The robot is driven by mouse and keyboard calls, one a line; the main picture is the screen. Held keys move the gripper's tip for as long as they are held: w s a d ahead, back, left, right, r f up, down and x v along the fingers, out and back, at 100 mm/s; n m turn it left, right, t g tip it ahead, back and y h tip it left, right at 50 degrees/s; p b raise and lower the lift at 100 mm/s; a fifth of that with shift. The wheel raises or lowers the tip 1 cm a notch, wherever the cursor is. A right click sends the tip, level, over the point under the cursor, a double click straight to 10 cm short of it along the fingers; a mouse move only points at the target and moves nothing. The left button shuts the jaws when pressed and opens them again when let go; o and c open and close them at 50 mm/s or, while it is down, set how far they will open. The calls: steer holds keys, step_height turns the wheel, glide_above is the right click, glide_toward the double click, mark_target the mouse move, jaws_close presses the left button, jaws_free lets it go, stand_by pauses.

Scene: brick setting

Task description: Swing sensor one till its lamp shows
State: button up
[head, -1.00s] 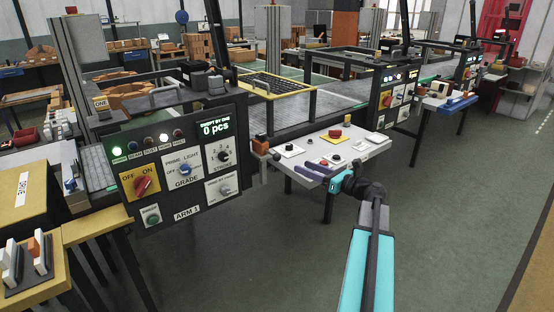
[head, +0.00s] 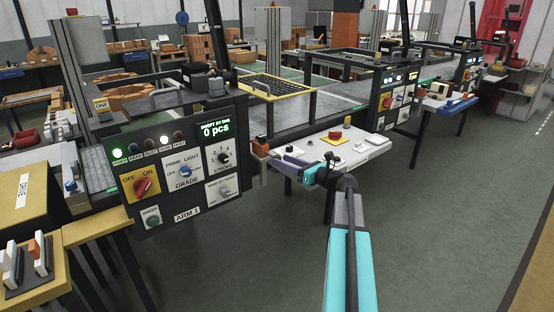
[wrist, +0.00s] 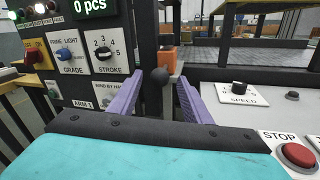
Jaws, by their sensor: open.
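An orange block (wrist: 167,58) on a grey bracket with a black ball knob (wrist: 160,77), seemingly the sensor, stands just right of the control panel (wrist: 85,50). The orange block also shows in the head view (head: 260,146). My gripper (wrist: 160,100) is open, its purple fingers on either side of the knob in the wrist picture. Whether they touch it I cannot tell. In the head view my gripper (head: 284,160) is beside the block. On the panel a green lamp (head: 116,142) and a white lamp (head: 164,140) are lit; the one labelled BEAM (head: 132,142) looks dark.
A white control shelf (head: 350,150) lies right of my gripper, with a red STOP button (wrist: 297,154) and a SPEED knob (wrist: 239,88). A conveyor with black rails (head: 312,103) runs behind. A tag reading ONE (head: 101,104) is at left. Open floor lies in front.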

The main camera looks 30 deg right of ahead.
mark_target(267, 152)
steer(key=shift+x, duration=2.05)
jaws_close()
